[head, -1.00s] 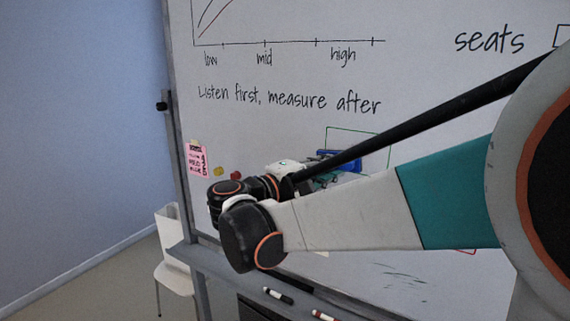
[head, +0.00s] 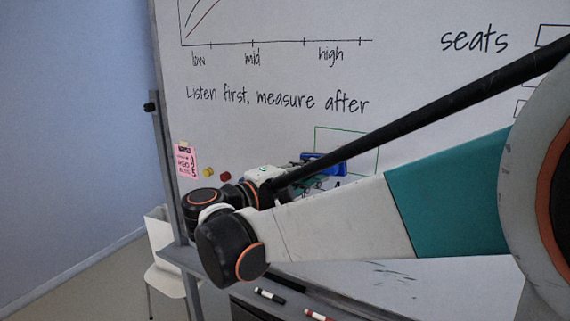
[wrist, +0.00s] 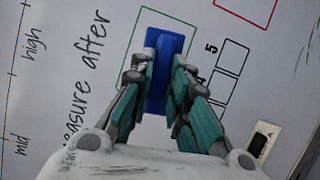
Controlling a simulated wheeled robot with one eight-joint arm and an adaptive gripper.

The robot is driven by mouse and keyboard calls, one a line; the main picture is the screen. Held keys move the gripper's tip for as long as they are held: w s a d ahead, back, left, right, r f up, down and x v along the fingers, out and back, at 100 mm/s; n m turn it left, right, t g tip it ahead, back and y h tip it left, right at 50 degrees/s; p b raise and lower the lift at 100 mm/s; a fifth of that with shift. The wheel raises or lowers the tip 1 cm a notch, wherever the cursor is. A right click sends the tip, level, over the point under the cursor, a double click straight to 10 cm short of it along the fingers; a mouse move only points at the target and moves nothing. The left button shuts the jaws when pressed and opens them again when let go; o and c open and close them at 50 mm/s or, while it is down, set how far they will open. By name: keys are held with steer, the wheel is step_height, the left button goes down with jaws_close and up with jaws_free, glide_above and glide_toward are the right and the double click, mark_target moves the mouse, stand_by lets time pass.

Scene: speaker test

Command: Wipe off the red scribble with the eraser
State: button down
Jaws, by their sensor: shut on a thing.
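The blue eraser (head: 326,164) is in front of the whiteboard (head: 275,62), over the green outlined box. My gripper (wrist: 165,72) is shut on the eraser, with a finger on each long side; the eraser also shows in the wrist view (wrist: 158,91). I cannot tell whether the eraser touches the board. No red scribble shows in either view now; my arm and gripper hide part of the board. Part of a red outlined box (wrist: 247,16) shows at the top right of the wrist view.
A pink note (head: 186,161), a yellow magnet (head: 208,172) and a red magnet (head: 225,176) are on the board's left side. A black marker (head: 270,296) and a red-capped marker (head: 318,315) lie on the ledge below. A white chair (head: 163,252) stands at left.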

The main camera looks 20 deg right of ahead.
steer(key=shift+d, duration=0.15)
steer(key=w+d, duration=0.4)
steer(key=d, duration=0.1)
steer(key=shift+w+d+b, duration=0.2)
steer(key=shift+b, duration=0.15)
stand_by(0.4)
steer(key=shift+w+d, duration=0.6)
steer(key=shift+d, duration=0.2)
stand_by(0.9)
steer(key=shift+s, duration=0.1)
steer(key=shift+s+d, duration=1.15)
steer(key=shift+s, duration=0.3)
steer(key=shift+s+d, duration=1.1)
steer(key=shift+s, duration=0.3)
steer(key=w+a, duration=0.4)
steer(key=w, duration=0.2)
steer(key=shift+a+b, duration=0.25)
steer(key=shift+b, duration=0.15)
